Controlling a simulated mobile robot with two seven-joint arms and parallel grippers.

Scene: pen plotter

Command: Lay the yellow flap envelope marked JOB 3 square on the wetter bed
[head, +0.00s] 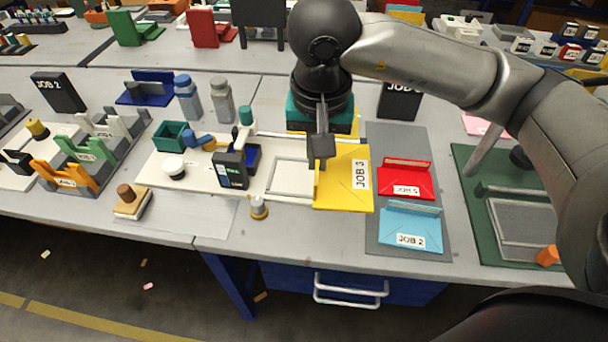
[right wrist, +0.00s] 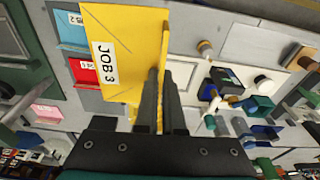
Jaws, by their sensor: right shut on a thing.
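The yellow envelope marked JOB 3 (head: 343,186) has its flap standing up along its left edge. My right gripper (head: 319,165) is shut on that flap. The right wrist view shows the fingers (right wrist: 161,95) against the upright flap and the JOB 3 label beside them on the envelope (right wrist: 122,48). The envelope is between the cream board and the grey mat; I cannot tell how far above the table it is. The wetter bed looks to be the pale rectangular frame (head: 272,176) on the cream board, left of the envelope. My left gripper is not in view.
A red JOB 1 envelope (head: 404,184) and a blue JOB 2 envelope (head: 410,235) lie on the grey mat (head: 382,150). A dark device (head: 231,170) stands left of the frame. A green board (head: 468,220) lies at right.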

